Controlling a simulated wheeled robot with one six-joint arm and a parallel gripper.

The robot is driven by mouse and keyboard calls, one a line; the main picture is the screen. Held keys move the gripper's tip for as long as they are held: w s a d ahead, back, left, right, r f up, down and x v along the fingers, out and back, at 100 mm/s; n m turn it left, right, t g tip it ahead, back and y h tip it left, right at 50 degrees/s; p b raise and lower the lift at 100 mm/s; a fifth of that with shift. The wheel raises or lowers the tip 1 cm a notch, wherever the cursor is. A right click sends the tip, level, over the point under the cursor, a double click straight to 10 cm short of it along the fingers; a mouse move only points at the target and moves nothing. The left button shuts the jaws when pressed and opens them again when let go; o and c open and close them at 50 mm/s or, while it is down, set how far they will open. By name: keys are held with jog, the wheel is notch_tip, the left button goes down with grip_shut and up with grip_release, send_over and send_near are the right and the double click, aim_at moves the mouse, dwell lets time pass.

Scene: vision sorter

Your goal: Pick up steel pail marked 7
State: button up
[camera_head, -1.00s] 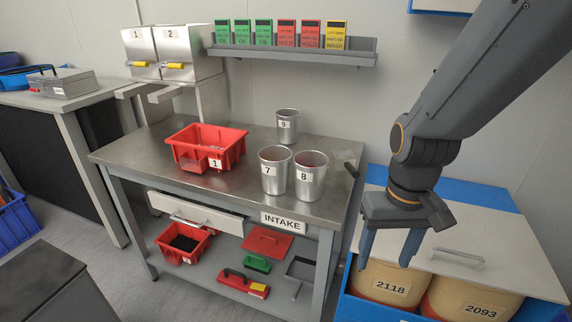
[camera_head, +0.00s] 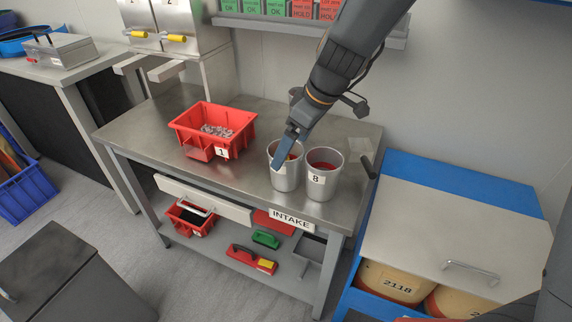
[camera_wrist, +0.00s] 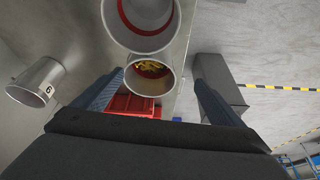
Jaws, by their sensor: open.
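The steel pail marked 7 (camera_head: 287,181) stands upright near the front of the steel table. A finger covers most of its label in the head view. My gripper (camera_head: 287,148) is pointed down at this pail. In the wrist view my gripper (camera_wrist: 159,76) is open, with one finger on each side of a pail (camera_wrist: 148,87) holding yellow pieces. This looks like pail 7, but its number does not show there. I cannot tell whether the fingers touch it.
Pail 8 (camera_head: 319,184) stands close on the right, and shows above in the wrist view (camera_wrist: 141,41). A third pail (camera_wrist: 36,82) stands at the left there. The red crate 1 (camera_head: 190,137) stands left of pail 7. A blue cabinet (camera_head: 415,166) is at the right.

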jog(key=shift+w+a+f+b, duration=0.4)
jog(key=shift+w+f, duration=0.2)
jog(key=shift+w, duration=0.2)
jog(key=shift+w+p+x, duration=0.15)
jog(key=shift+p+x, duration=0.3)
jog(key=shift+x, duration=1.45)
jog(key=shift+w+p+x, duration=0.15)
jog(key=shift+p+x, duration=0.3)
jog(key=shift+x, duration=1.5)
jog(key=shift+r, duration=0.1)
jog(key=c, duration=1.7)
